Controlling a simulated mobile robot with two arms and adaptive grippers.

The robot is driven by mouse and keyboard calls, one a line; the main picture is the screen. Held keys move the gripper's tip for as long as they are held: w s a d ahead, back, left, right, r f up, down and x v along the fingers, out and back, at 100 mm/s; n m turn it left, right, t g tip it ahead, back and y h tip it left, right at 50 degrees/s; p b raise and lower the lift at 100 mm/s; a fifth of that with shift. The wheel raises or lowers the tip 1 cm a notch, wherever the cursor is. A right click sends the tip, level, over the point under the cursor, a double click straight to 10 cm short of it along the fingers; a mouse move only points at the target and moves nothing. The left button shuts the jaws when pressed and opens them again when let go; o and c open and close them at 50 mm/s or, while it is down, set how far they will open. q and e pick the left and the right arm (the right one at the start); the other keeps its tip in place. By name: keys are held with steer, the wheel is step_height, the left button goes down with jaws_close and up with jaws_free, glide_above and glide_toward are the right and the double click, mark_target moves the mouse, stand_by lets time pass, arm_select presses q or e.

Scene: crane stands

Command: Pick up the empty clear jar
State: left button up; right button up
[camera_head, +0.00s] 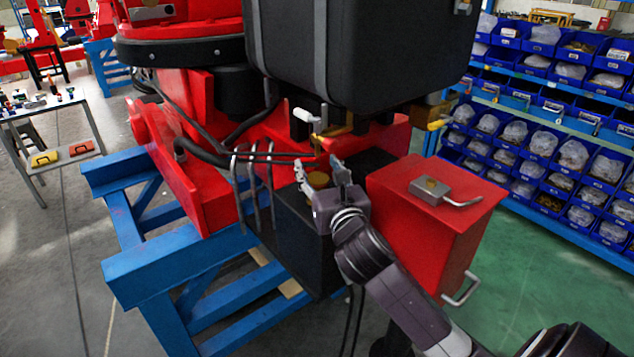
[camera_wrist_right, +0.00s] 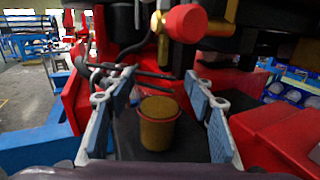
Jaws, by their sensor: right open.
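A small round amber-brown jar (camera_wrist_right: 158,125) stands upright on a dark surface in the right wrist view. It looks amber, not clear, and I cannot tell whether it is empty. In the head view its top shows as a small yellowish-brown disc (camera_head: 319,180) on the black box (camera_head: 297,236). My right gripper (camera_head: 317,162) is open, with one finger on each side of the jar. In the wrist view the blue-padded fingers (camera_wrist_right: 158,78) stand apart, with gaps between them and the jar. My left gripper is in neither view.
A red box (camera_head: 425,232) with a grey latch stands right of the black box. Bent grey pipes (camera_head: 253,170) and hoses are close on the left. A large black case (camera_head: 362,50) hangs above. In the wrist view a red knob (camera_wrist_right: 186,23) is above the jar.

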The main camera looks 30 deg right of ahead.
mark_target(314, 161)
steer(key=shift+w+d, duration=0.2)
steer(key=shift+w, duration=0.4)
steer(key=shift+w+d+f, duration=0.15)
steer(key=shift+w+f, duration=0.05)
steer(key=shift+w, duration=0.1)
steer(key=shift+w+d, duration=0.1)
steer(key=shift+w, duration=0.15)
steer(key=p+x, duration=0.2)
steer(key=x, duration=0.1)
steer(key=shift+w+d, duration=0.1)
steer(key=shift+w, duration=0.25)
steer(key=shift+w+d+f, duration=0.1)
steer(key=shift+w+f, duration=0.05)
steer(key=shift+w, duration=0.2)
steer(key=shift+c, duration=1.1)
jaws_close()
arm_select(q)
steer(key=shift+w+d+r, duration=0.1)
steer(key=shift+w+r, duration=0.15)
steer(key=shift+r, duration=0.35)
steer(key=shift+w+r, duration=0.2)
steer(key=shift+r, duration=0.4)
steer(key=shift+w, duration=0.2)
